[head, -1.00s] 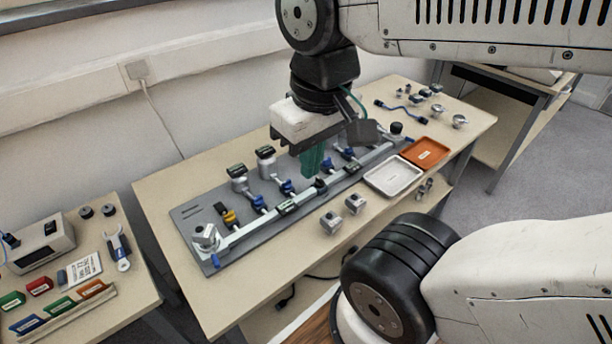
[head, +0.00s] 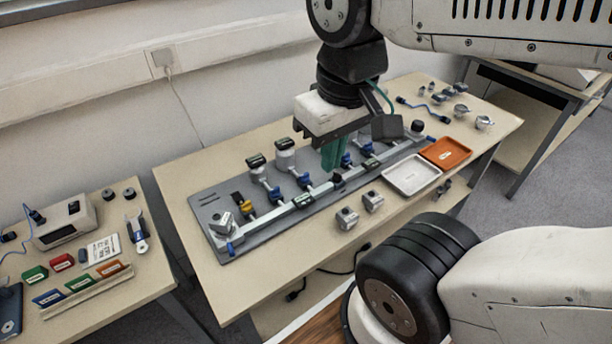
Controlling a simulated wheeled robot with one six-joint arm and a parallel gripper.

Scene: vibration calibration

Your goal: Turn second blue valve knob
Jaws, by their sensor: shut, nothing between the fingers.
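A grey board (head: 209,203) on the middle table carries a silver pipe with several valves. One blue valve knob (head: 274,195) is near the left part, right of a yellow knob (head: 246,206). A second blue knob (head: 304,181) is further right, and another blue knob (head: 346,160) is beyond my gripper. My gripper (head: 328,168) points down with its green fingers shut and empty. In the picture it is between the second and third blue knobs, above or beside the pipe. I cannot tell whether it touches anything. The fingers hide part of the board.
A white tray (head: 411,190) and an orange tray (head: 463,161) are at the table's right front. Two metal blocks (head: 346,218) stand before the board. Fittings and a blue cable lie at the back right. A left table (head: 160,273) holds a device and coloured labels.

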